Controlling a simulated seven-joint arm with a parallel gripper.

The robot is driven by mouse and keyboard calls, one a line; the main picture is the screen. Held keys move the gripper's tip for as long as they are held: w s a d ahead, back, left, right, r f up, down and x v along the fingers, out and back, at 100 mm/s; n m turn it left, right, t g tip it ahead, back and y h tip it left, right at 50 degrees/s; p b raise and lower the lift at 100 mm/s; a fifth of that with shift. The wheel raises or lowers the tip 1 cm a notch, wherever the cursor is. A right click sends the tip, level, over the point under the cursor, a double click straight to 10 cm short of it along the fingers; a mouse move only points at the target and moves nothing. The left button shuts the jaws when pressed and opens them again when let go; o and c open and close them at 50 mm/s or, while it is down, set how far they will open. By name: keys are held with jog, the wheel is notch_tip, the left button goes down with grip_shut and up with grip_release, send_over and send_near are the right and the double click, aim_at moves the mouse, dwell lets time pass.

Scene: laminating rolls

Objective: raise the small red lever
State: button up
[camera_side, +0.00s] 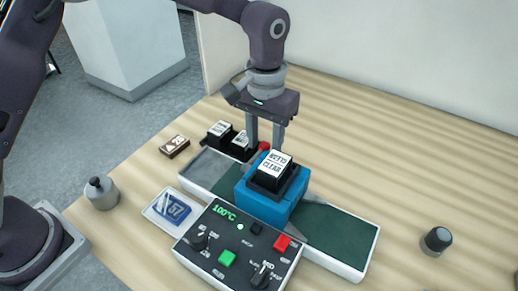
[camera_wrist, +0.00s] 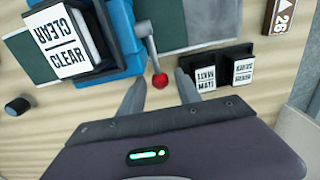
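The small lever has a red ball end (camera_side: 264,146) and stands at the far side of the blue laminator (camera_side: 262,207). In the wrist view the red ball (camera_wrist: 160,81) sits at the end of a grey rod (camera_wrist: 150,50) that runs to the blue body. My gripper (camera_side: 265,146) is open, fingers pointing down. In the wrist view its fingertips (camera_wrist: 161,76) lie on either side of the ball, with gaps visible on both sides. Contact is not visible. A black cartridge labelled CLEAR (camera_side: 272,171) sits on top of the laminator.
A black rack (camera_wrist: 222,66) with two labelled cartridges stands close beside my gripper. A control panel (camera_side: 216,240) with knobs and buttons is in front. A tray with a blue 57 item (camera_side: 176,209), a block marked 26 (camera_side: 175,147) and a dark-topped knob (camera_side: 437,240) lie around.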

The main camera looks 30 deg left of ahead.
aim_at(265, 143)
jog(key=shift+f, duration=0.65)
jog(key=c, duration=0.7)
jog(key=shift+r, duration=2.35)
jog(key=o, duration=0.7)
notch_tip(265, 143, up, 6)
jog(key=shift+r, duration=0.1)
